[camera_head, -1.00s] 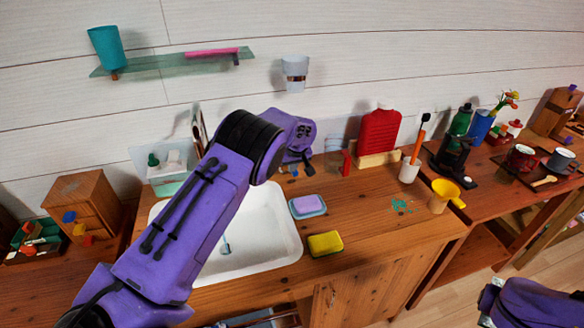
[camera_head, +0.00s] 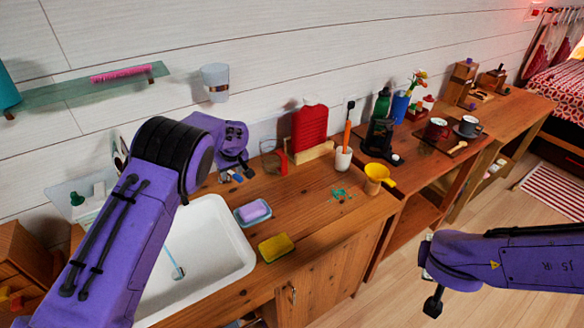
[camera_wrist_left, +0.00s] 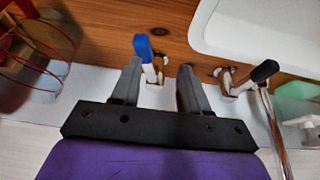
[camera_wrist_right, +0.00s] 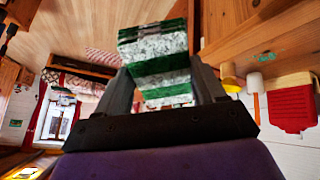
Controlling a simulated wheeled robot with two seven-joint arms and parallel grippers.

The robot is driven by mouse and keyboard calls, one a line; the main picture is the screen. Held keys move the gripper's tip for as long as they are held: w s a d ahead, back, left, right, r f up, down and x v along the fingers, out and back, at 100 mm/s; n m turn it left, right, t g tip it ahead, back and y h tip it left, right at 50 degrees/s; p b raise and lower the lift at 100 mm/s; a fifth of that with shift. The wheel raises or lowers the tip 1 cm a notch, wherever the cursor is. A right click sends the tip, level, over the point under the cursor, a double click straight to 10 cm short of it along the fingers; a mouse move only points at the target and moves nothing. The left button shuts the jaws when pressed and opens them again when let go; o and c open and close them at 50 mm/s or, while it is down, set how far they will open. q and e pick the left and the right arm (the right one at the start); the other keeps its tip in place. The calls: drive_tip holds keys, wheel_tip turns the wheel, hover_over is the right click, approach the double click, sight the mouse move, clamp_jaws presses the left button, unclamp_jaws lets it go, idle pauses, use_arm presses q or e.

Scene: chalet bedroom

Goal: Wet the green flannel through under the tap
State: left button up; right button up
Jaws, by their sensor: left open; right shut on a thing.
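My right gripper (camera_wrist_right: 165,78) is shut on a green-and-white striped, marbled piece (camera_wrist_right: 158,52), which looks like the green flannel, folded. In the head view my right gripper (camera_head: 433,302) hangs over the floor, right of the counter; the flannel is not clear there. My left gripper (camera_wrist_left: 161,70) is open by the wall behind the counter, with a blue-ended lever (camera_wrist_left: 143,48) between or just beyond its fingertips. A black-ended lever (camera_wrist_left: 265,71) on a metal fitting is to its right. The white basin (camera_head: 244,259) holds a thin pale-blue streak or stick; I cannot tell which.
A glass shelf (camera_head: 90,84) is above.

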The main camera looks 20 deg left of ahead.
wheel_tip(320, 180, up, 2)
drive_tip(key=shift+s+d+r+p, duration=0.1)
drive_tip(key=shift+s+d+p, duration=0.05)
drive_tip(key=shift+p, duration=0.5)
wheel_tip(320, 180, up, 2)
drive_tip(key=p, duration=0.2)
drive_tip(key=shift+r+p, duration=0.2)
drive_tip(key=shift+p, duration=0.1)
drive_tip(key=shift+r+p, duration=0.55)
drive_tip(key=shift+r, duration=0.05)
drive_tip(key=shift+f, duration=0.1)
use_arm(q)
drive_tip(key=w+v, duration=0.1)
drive_tip(key=v, duration=0.9)
drive_tip(key=shift+d+r, duration=0.2)
drive_tip(key=shift+d, duration=0.2)
use_arm(e)
drive_tip(key=shift+f, duration=0.1)
